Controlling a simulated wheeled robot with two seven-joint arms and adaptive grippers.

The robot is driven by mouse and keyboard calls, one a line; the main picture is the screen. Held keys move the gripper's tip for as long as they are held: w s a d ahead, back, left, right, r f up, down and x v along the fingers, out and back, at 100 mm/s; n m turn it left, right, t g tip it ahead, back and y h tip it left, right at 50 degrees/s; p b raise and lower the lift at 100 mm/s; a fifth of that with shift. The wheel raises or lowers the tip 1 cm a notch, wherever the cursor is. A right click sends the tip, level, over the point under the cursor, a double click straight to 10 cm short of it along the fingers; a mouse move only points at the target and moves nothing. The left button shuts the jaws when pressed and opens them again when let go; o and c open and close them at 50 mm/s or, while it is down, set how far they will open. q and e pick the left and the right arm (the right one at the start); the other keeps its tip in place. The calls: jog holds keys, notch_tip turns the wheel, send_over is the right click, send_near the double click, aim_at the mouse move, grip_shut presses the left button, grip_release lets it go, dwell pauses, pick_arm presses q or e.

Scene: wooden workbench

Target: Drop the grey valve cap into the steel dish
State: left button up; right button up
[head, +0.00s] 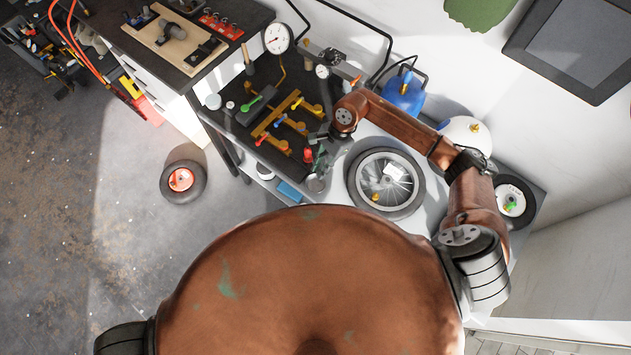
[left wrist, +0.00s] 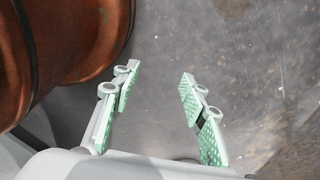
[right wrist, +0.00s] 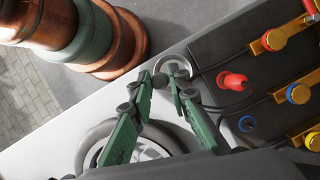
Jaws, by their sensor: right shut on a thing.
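My right gripper (right wrist: 160,84) is shut on the small dark grey valve cap (right wrist: 160,80), which shows only partly between the fingertips. The steel dish (right wrist: 175,66) is a small round metal dish just beyond the fingertips in the right wrist view, partly covered by them. In the head view the dish (head: 316,184) sits at the front edge of the bench, just below my right gripper (head: 320,160). The cap cannot be made out there. My left gripper (left wrist: 155,90) is open and empty above the grey floor in the left wrist view.
A spoked wheel (head: 386,184) lies right of the dish. A dark board with brass valves and coloured handles (head: 284,122) is behind and left of it. A red knob (right wrist: 233,81) stands near the fingers. A blue tank (head: 402,96) is farther back.

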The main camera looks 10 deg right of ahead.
jog(key=shift+s+f, duration=0.3)
jog(key=shift+f, duration=0.55)
notch_tip(320, 180, down, 4)
jog(key=shift+w+r+b, duration=0.1)
jog(key=shift+r+b, duration=0.05)
jog(key=shift+b, duration=0.5)
jog(key=shift+o, duration=1.3)
jog(key=o, duration=0.6)
jog(key=shift+c, duration=0.2)
pick_arm(q)
jog(key=shift+w+d+f, duration=0.25)
jog(key=shift+w+f, duration=0.5)
jog(key=shift+w, duration=0.15)
pick_arm(e)
jog(key=v, duration=1.2)
